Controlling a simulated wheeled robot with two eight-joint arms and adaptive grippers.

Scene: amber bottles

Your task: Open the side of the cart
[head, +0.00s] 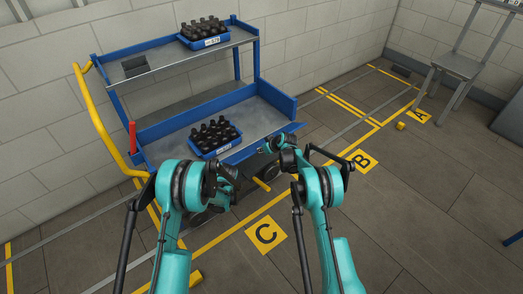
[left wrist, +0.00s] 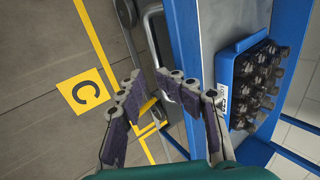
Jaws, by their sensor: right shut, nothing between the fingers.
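The blue cart (head: 150,160) has two grey shelves. Its lower front side (head: 245,151) shows as a blue edge, partly hidden by my arms; the same blue side (left wrist: 187,42) runs lengthwise in the left wrist view. A silver bar handle (left wrist: 152,30) is on the outside of that side. My left gripper (left wrist: 149,76) is open, its fingertips on either side of the handle's lower end; I cannot tell if they touch it. In the head view the left fingertips are hard to make out. My right gripper (head: 272,147) is shut and empty, close to the cart's front right corner.
A blue crate of amber bottles (head: 205,150) stands on the lower shelf, another (head: 190,46) on the upper. A yellow push handle (head: 105,130) is at the cart's left end.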

